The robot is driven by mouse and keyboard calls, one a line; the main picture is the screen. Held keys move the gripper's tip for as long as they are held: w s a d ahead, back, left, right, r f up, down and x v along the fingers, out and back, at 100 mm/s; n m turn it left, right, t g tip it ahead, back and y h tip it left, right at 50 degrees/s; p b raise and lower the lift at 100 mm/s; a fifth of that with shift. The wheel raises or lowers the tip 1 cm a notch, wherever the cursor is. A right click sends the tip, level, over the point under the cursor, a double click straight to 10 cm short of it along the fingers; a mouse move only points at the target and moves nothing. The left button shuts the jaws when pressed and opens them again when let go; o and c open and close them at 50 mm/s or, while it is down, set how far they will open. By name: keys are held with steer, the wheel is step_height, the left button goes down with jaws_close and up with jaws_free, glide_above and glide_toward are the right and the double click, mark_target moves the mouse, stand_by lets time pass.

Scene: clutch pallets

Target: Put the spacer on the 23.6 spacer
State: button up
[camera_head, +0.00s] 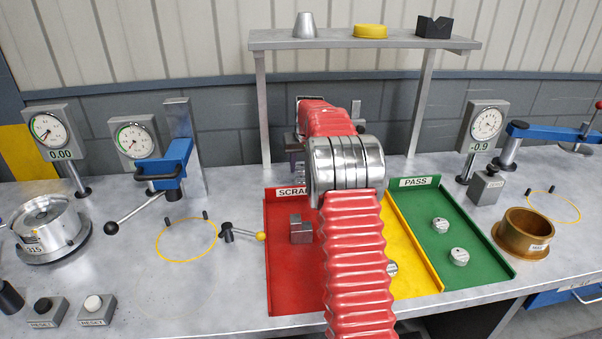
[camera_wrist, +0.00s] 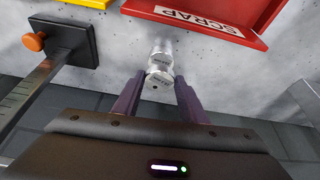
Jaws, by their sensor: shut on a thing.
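In the wrist view my gripper (camera_wrist: 160,80) has purple fingers, shut on a small shiny metal spacer (camera_wrist: 159,82). The spacer has dark markings on it, too small to read. A second small metal cylinder (camera_wrist: 162,56) shows just beyond it, towards the scrap tray. It looks like another spacer, but I cannot read a 23.6 mark on it. The two overlap in the picture, and I cannot tell whether they touch.
The red scrap tray (camera_wrist: 240,12) lies close beyond the pieces. The green pass tray (camera_head: 485,262) holds discs (camera_head: 440,225). A shelf (camera_head: 350,42) stands over the rear. In the wrist view a dark block with an orange knob (camera_wrist: 35,42) is at left.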

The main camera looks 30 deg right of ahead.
mark_target(302, 170)
steer(key=shift+f, duration=1.45)
steer(key=o, duration=1.4)
steer(key=shift+f, duration=0.1)
steer(key=shift+c, duration=0.2)
steer(key=v, duration=1.2)
